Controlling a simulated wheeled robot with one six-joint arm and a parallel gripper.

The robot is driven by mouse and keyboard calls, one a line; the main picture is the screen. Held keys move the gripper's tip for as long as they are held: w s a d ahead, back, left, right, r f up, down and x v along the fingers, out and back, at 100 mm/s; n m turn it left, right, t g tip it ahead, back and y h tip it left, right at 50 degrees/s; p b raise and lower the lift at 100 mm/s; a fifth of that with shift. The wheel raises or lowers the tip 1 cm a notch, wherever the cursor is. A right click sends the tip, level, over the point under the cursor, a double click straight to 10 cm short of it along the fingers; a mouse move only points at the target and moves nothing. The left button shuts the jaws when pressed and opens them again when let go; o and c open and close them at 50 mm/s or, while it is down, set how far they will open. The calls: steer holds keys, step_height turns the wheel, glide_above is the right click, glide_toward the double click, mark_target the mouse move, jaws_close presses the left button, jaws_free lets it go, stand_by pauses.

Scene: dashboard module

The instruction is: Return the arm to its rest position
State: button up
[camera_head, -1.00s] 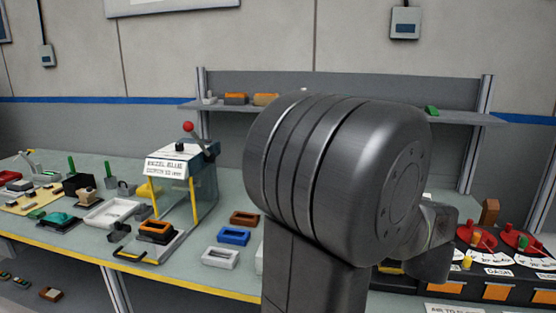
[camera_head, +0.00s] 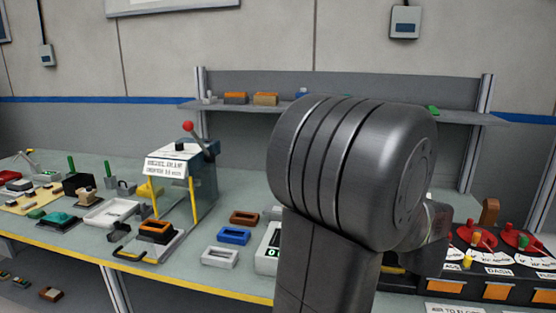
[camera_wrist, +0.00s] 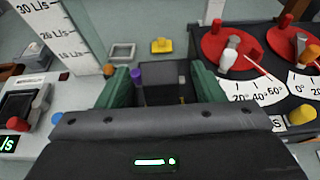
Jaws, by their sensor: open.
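My arm (camera_head: 350,175) fills the centre right of the head view, its large dark joint raised in front of the bench. My gripper is hidden behind it there. In the wrist view my gripper (camera_wrist: 160,82) shows two green fingers spread apart. A dark block with a purple knob (camera_wrist: 160,84) appears between them; I cannot tell how far beyond the fingertips it is, and the fingers do not look closed on it.
The bench (camera_head: 125,185) carries a press with a red-knobbed lever (camera_head: 185,170), a blue tray (camera_head: 234,236), a white tray (camera_head: 219,257) and a dial panel (camera_head: 500,265) at right. A shelf (camera_head: 350,108) runs behind. The wrist view shows red dials (camera_wrist: 230,48) at right.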

steer(key=x, duration=0.3)
steer(key=shift+w+f, duration=0.1)
step_height(320, 180, up, 4)
steer(key=p, duration=0.3)
steer(key=shift+w+p, duration=0.15)
steer(key=shift+p, duration=0.2)
step_height(320, 180, up, 5)
steer(key=p, duration=0.4)
steer(key=shift+p, duration=0.35)
